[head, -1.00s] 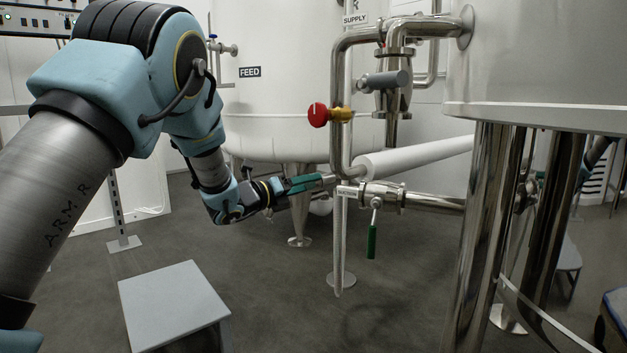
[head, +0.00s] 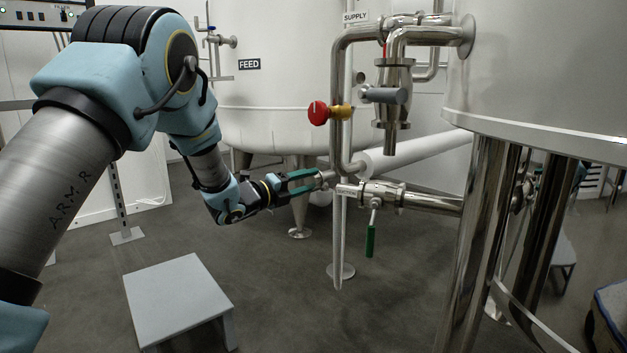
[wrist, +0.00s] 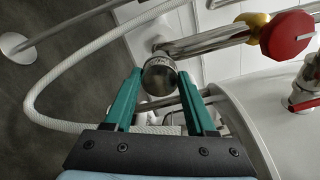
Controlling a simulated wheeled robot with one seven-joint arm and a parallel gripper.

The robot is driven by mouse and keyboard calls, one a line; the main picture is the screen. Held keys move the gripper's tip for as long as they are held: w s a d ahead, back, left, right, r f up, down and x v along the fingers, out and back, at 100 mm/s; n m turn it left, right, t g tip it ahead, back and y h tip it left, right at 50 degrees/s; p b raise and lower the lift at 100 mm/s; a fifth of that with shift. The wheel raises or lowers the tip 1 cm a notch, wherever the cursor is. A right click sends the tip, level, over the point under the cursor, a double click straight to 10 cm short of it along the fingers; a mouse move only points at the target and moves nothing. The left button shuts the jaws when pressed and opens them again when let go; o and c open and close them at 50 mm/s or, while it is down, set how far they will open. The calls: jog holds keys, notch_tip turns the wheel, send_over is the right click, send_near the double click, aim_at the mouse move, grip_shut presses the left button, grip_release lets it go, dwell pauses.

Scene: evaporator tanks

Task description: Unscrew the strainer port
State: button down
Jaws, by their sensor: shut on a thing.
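The strainer port is a round metal end (head: 327,179) at the left end of the low pipe, beside the white label above the floor. In the wrist view its round metal face (wrist: 160,80) sits between the tips of my green fingers. My gripper (head: 314,181) is shut on it from the left, one finger on each side; it also shows in the wrist view (wrist: 161,88). The port's threads are not visible, so I cannot tell how far it is turned.
A red knob (head: 318,113) on a brass stem stands above my gripper. A green-handled valve (head: 371,232) hangs right of it. A grey step (head: 180,300) stands on the floor. Steel tank legs (head: 485,240) stand at right.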

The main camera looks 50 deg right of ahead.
jog(key=n+p, duration=0.2)
jog(key=shift+r+n, duration=0.25)
jog(key=shift+n, duration=0.05)
jog(key=shift+f+n+p, duration=0.1)
jog(key=shift+n+p, duration=0.75)
jog(key=shift+n, duration=0.05)
jog(key=shift+f+n, duration=0.15)
jog(key=shift+n, duration=0.25)
jog(key=shift+r+n+p, duration=0.2)
jog(key=shift+n+p, duration=0.4)
jog(key=shift+p, duration=0.2)
jog(key=n+p, duration=0.2)
jog(key=n, duration=0.1)
jog(key=shift+f, duration=0.1)
jog(key=shift+s+f+n, duration=0.1)
jog(key=shift+f+n, duration=0.05)
jog(key=shift+n, duration=0.25)
